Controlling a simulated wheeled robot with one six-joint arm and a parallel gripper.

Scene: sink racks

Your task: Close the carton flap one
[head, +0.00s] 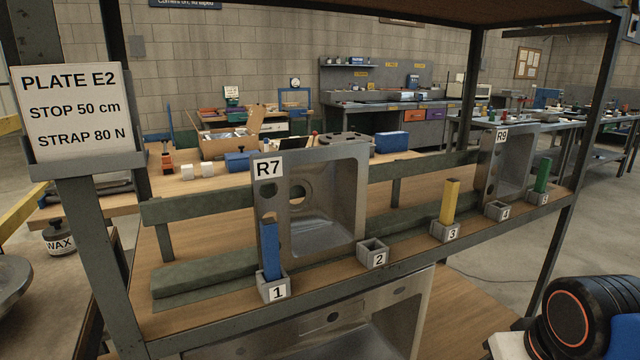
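A brown cardboard carton (212,147) stands on the wooden bench behind the rack, at the left of the head view. It is open, with at least one flap (256,119) raised at its right side. Something pale and blue shows inside its mouth. I cannot read any flap number at this size. The carton's lower front is partly hidden by a blue block and the rack. My gripper is not in view; only a black rounded part of my arm with an orange ring shows at the lower right, far from the carton.
The rack stands between me and the carton. It holds a steel sink (345,205) marked R7, another sink (508,165) marked R9, a blue bar (271,250), a yellow bar (450,201), a green bar (543,174) and numbered sockets. A rack post (95,240) carries a sign (78,110).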

